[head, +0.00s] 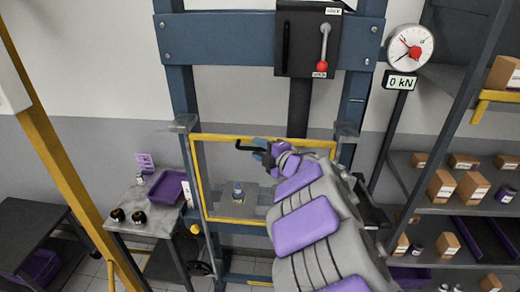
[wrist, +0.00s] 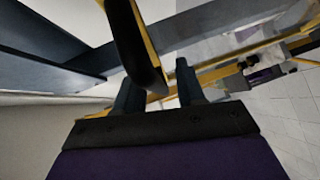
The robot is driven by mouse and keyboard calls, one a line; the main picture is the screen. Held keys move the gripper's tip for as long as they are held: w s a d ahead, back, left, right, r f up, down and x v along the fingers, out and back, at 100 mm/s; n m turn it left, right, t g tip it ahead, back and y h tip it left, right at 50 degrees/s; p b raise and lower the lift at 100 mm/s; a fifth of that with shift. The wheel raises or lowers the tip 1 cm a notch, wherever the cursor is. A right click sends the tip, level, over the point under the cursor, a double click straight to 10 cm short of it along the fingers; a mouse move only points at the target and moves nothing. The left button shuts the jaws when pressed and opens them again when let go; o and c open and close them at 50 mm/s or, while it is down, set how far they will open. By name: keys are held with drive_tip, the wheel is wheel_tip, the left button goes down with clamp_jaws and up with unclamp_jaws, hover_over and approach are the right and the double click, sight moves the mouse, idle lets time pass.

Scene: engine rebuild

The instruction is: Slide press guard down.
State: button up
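The press guard (head: 203,180) is a clear panel in a yellow frame, across the front of the blue press. Its top bar is at mid-height on the press uprights. Through it a small bottle-like part with a blue top (head: 238,193) shows on the press bed. My gripper (head: 262,152) is at the guard's top bar, by a black hooked handle (head: 245,147). In the wrist view my gripper's two dark fingers (wrist: 158,88) stand apart. A black and yellow bar (wrist: 140,45) reaches down between them, nearer the left finger. Whether they touch it is unclear.
A red-knobbed lever (head: 322,65) is on the press head. A gauge (head: 410,46) reads 0 kN. A side table (head: 150,225) with a purple bin (head: 167,187) stands left. Shelves (head: 462,208) with boxes stand right. A yellow post (head: 62,160) rises at far left.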

drive_tip(key=shift+c, duration=0.4)
clamp_jaws()
